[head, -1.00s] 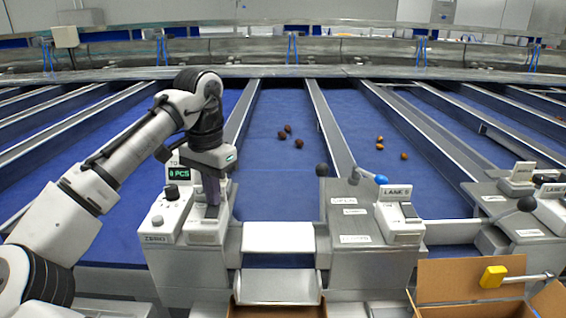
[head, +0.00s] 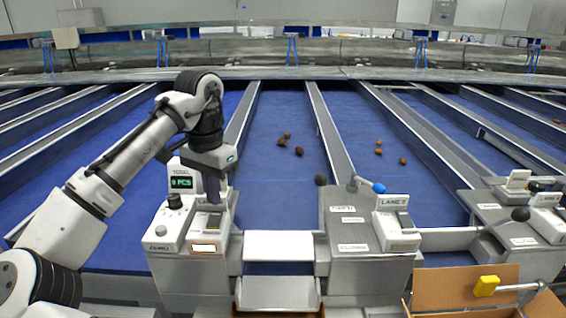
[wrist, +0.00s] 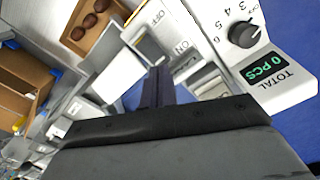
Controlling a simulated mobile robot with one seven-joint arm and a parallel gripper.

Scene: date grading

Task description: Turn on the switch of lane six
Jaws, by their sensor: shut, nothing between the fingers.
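The lane control box (head: 160,246) stands below my gripper (head: 213,200) in the head view. My gripper is shut and empty, pointing down at the box's switch housing. The switch plate (head: 204,248) glows amber-white at its front. In the wrist view, my fingers (wrist: 160,72) reach down beside the plate (wrist: 150,48), which has an amber edge, near the OFF and ON markings. The fingers hide part of the switch and its lane label, so I cannot read the lane number or tell whether they touch. A counter display (head: 180,183) and dial (head: 174,202) sit to the left.
A neighbouring lane box (head: 397,225) with a blue-knobbed lever (head: 378,188) stands to the right. Dark dates (head: 299,151) and orange-brown dates (head: 403,161) lie on the blue belts. A cardboard box (head: 450,285) is front right; an open chute (head: 278,290) lies between the boxes.

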